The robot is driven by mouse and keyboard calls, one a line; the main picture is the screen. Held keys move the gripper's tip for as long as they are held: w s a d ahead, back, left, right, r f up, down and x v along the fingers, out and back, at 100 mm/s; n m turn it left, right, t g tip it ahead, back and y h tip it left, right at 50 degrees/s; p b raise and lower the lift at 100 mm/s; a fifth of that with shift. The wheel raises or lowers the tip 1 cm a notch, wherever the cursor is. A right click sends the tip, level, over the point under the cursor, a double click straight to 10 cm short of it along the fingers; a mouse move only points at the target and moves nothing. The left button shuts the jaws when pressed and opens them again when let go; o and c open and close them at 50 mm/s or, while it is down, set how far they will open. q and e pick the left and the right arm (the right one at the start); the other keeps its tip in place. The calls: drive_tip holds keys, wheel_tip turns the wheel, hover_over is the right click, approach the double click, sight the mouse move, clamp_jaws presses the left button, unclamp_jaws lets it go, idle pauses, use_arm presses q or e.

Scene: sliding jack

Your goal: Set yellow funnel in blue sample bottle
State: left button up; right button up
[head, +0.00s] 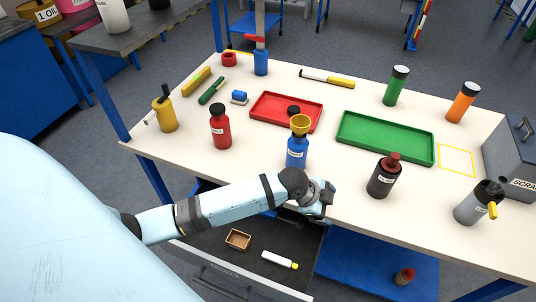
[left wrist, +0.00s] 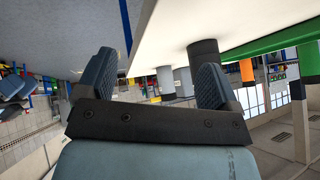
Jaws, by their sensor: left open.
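The blue sample bottle (head: 297,153) stands upright near the front middle of the white table, a white label on its side. The yellow funnel (head: 300,123) is at the top of the bottle, wide end up; its spout is hidden, and it appears seated in the bottle's mouth. My left gripper (head: 322,198) is at the table's front edge, in front and to the right of the bottle, apart from it. In the left wrist view its two fingers (left wrist: 155,85) are spread, with nothing between them. My right gripper is not in view.
A black bottle (head: 384,176) with a dark red cap stands right of the gripper. A red bottle (head: 221,128) stands to the left. Behind are a red tray (head: 262,117) and a green tray (head: 350,138). A grey bottle (head: 476,204) stands at the right. An open drawer (head: 215,257) lies below.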

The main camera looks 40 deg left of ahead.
use_arm(q)
drive_tip(key=s+a+f+n+t+y, duration=0.1)
drive_tip(key=s+n, duration=0.4)
drive_tip(key=s, duration=0.5)
drive_tip(key=s+a+f+n+t+y, duration=0.1)
drive_tip(key=s+a+f+n+t, duration=0.3)
drive_tip(key=s, duration=0.5)
drive_tip(key=shift+s+f+n+t, duration=0.35)
drive_tip(key=shift+f+n, duration=0.25)
drive_tip(key=shift+n, duration=0.6)
drive_tip(key=shift+s, duration=0.1)
